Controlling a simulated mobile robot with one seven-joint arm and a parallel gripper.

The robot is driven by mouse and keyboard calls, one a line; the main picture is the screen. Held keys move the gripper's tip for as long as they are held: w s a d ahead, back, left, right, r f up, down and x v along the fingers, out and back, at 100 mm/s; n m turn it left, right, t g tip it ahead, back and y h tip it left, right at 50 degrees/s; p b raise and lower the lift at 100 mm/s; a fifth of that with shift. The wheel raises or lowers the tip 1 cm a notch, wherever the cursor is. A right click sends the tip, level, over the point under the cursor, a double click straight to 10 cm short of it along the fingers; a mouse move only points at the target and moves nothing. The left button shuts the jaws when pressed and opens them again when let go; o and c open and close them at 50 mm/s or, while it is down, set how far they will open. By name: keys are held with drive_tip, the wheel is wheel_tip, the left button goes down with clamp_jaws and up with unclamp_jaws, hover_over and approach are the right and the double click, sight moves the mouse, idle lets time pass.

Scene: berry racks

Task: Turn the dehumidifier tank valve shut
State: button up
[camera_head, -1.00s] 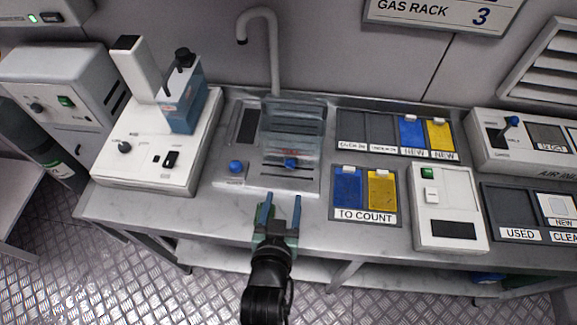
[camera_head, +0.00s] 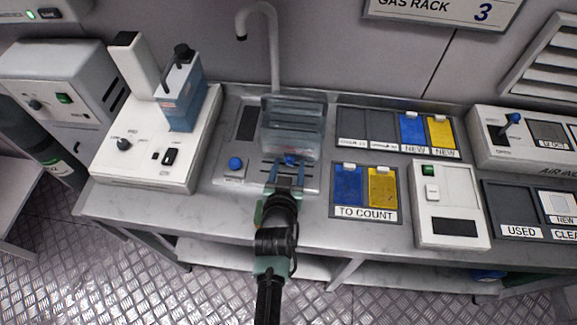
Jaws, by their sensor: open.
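A clear tank (camera_head: 293,118) stands on a light grey panel in the middle of the bench. A small blue valve knob (camera_head: 290,159) is at the front foot of the tank. No label on this tank can be read. My gripper (camera_head: 287,172) is open, with its two fingers pointing toward the blue knob from the front. The fingertips are close to the knob, one to each side. I cannot tell whether they touch it. The lower front of the knob is partly hidden by the gripper.
A blue button (camera_head: 235,163) is left of the knob on the same panel. A white machine with a blue tank (camera_head: 186,95) stands further left. A tap (camera_head: 275,50) rises behind. The TO COUNT tray (camera_head: 363,213) and a white box (camera_head: 451,205) are to the right.

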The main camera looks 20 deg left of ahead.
clamp_jaws()
drive_tip(key=shift+f+b, duration=0.15)
drive_tip(key=shift+b, duration=0.5)
drive_tip(key=b, duration=0.1)
drive_tip(key=n+h+b, duration=0.1)
drive_tip(key=b, duration=0.1)
drive_tip(key=shift+a+f+n, duration=0.15)
drive_tip(key=shift+f+n, duration=0.05)
drive_tip(key=shift+n, duration=0.1)
drive_tip(key=n+t+h+b, duration=0.1)
drive_tip(key=n+b, duration=0.1)
drive_tip(key=b, duration=0.1)
drive_tip(key=shift+s+a+h+b, duration=0.1)
drive_tip(key=shift+h+b, duration=0.2)
drive_tip(key=shift+r+n+h+b, duration=0.2)
drive_tip(key=shift+n+h+b, duration=0.1)
drive_tip(key=shift+n+b, duration=0.5)
